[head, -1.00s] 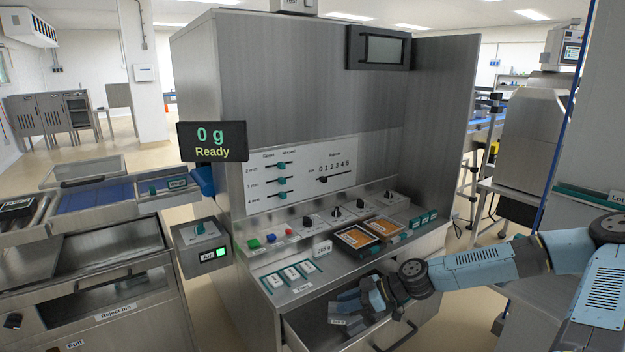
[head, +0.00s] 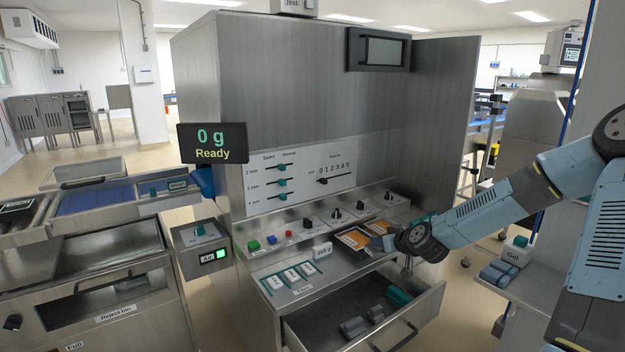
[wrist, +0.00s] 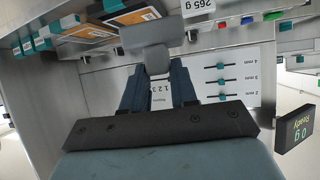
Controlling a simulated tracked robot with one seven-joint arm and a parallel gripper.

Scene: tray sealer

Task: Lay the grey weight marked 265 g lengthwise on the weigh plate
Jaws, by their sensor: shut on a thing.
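My gripper (wrist: 158,88) is shut on a grey weight (wrist: 146,38), which shows as a grey block beyond the fingertips in the wrist view. No marking is readable on it. In the head view my gripper (head: 386,243) is above the open drawer (head: 320,334), near the front ledge of the machine, partly hidden by my wrist. A white sign reading 265 g (head: 322,249) stands on the ledge and shows in the wrist view too (wrist: 197,6). The display (head: 212,143) reads 0 g, Ready. I cannot tell for sure which surface is the weigh plate; a blue belt (head: 100,199) lies at left.
Other grey blocks (head: 352,327) and a teal block (head: 399,295) lie in the drawer. Orange-faced trays (head: 353,239) and a panel of white-and-teal cards (head: 291,276) occupy the ledge. Knobs and coloured buttons (head: 270,240) line the console behind. A reject bin (head: 95,290) stands at left.

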